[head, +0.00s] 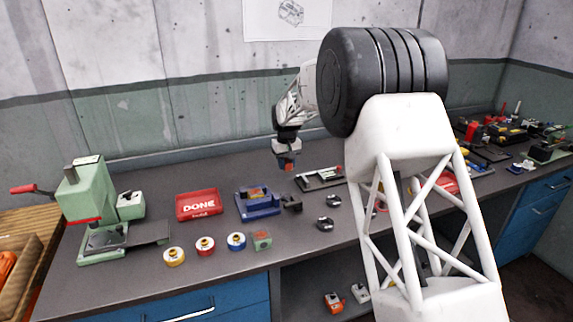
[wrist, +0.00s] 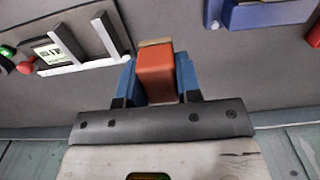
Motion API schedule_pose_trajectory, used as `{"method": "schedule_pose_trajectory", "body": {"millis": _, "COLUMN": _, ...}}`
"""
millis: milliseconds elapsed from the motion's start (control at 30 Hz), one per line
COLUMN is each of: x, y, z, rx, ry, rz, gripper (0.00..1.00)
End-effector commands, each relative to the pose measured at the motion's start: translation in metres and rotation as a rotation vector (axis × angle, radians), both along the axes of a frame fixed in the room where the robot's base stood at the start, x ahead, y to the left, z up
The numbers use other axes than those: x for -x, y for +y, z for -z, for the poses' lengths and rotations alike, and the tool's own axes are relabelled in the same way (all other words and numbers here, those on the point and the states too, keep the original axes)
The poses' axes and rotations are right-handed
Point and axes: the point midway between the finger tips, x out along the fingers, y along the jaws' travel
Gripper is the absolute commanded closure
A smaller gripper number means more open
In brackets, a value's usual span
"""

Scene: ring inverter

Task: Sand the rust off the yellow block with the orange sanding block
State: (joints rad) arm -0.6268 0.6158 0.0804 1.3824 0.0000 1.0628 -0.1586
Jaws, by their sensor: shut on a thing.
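The orange sanding block (wrist: 155,78) is between the two blue fingers of my gripper (wrist: 157,85) in the wrist view, with a tan strip at its far end. In the head view, my gripper (head: 287,160) is shut on it and holds it in the air above the bench, behind and right of a blue fixture (head: 262,209). A small block with rust-brown and yellowish patches (head: 252,193) sits in that fixture and seems to be the yellow block; its details are too small to tell. The fixture's edge also shows at the wrist view's top right (wrist: 270,14).
A red DONE tray (head: 199,204) lies left of the fixture. A green press (head: 95,212) stands at the far left. Several tape-like rolls (head: 205,246) and a green-brown cube (head: 261,240) line the front. A white-railed device (head: 320,178) lies right of the fixture.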

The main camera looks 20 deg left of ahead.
Motion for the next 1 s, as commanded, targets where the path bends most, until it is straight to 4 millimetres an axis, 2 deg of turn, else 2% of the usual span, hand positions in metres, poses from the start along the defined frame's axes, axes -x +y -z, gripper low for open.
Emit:
{"method": "schedule_pose_trajectory", "body": {"millis": 100, "x": 0.0, "y": 0.0, "z": 0.0, "rx": 0.0, "ry": 0.0, "rz": 0.0, "gripper": 0.93}}
{"method": "schedule_pose_trajectory", "body": {"millis": 133, "x": 0.0, "y": 0.0, "z": 0.0, "rx": 0.0, "ry": 0.0, "rz": 0.0, "gripper": 0.7}}
{"method": "schedule_pose_trajectory", "body": {"millis": 233, "x": 0.0, "y": 0.0, "z": 0.0, "rx": 0.0, "ry": 0.0, "rz": 0.0, "gripper": 0.85}}
{"method": "schedule_pose_trajectory", "body": {"millis": 267, "x": 0.0, "y": 0.0, "z": 0.0, "rx": 0.0, "ry": 0.0, "rz": 0.0, "gripper": 0.87}}
{"method": "schedule_pose_trajectory", "body": {"millis": 567, "x": 0.011, "y": 0.005, "z": -0.004, "rx": 0.0, "ry": 0.0, "rz": -0.001, "gripper": 0.87}}
{"method": "schedule_pose_trajectory", "body": {"millis": 767, "x": 0.039, "y": 0.014, "z": -0.014, "rx": -0.001, "ry": -0.001, "rz": -0.002, "gripper": 0.87}}
{"method": "schedule_pose_trajectory", "body": {"millis": 1000, "x": 0.089, "y": 0.028, "z": -0.028, "rx": 0.0, "ry": 0.0, "rz": -0.002, "gripper": 0.87}}
